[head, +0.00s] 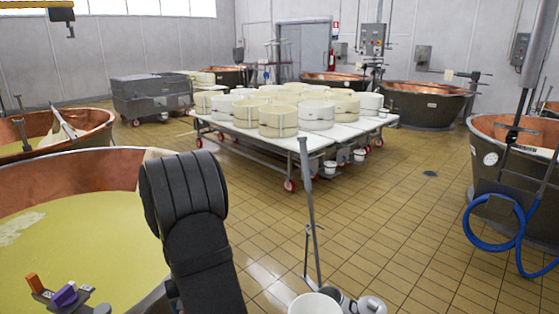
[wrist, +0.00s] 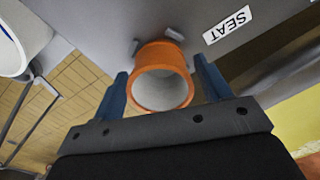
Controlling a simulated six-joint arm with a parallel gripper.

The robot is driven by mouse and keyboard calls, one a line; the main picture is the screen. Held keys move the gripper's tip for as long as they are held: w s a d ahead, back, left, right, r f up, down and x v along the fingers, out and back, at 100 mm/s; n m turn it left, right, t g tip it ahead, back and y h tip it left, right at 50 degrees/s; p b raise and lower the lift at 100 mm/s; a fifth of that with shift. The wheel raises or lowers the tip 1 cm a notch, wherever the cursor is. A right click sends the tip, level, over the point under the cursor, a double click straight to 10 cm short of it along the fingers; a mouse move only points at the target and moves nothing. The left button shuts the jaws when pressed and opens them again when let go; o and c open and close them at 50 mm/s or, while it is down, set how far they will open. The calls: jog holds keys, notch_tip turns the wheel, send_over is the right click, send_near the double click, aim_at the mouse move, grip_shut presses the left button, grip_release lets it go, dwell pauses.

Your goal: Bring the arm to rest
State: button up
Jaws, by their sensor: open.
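My gripper (wrist: 162,78) shows in the wrist view with its two blue fingers spread apart. It is open. An orange ring-shaped piece (wrist: 164,57) with a pale hollow inside lies between the fingers, against a grey panel (wrist: 110,18). Small grey tabs stand around it. A gap shows beside each finger, and nothing appears gripped. A label reading "SEAT" (wrist: 228,25) is on the panel to the right. In the head view my dark arm rises in the lower left middle, and my gripper cannot be made out there.
A copper vat (head: 70,165) with yellow liquid stands close at the left. A small bracket with orange and purple pieces (head: 62,295) is at its front. A metal pole (head: 308,195) and white bucket (head: 314,304) stand right of my arm. Tiled floor (head: 400,210) is clear further right.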

jog(key=shift+r, duration=1.45)
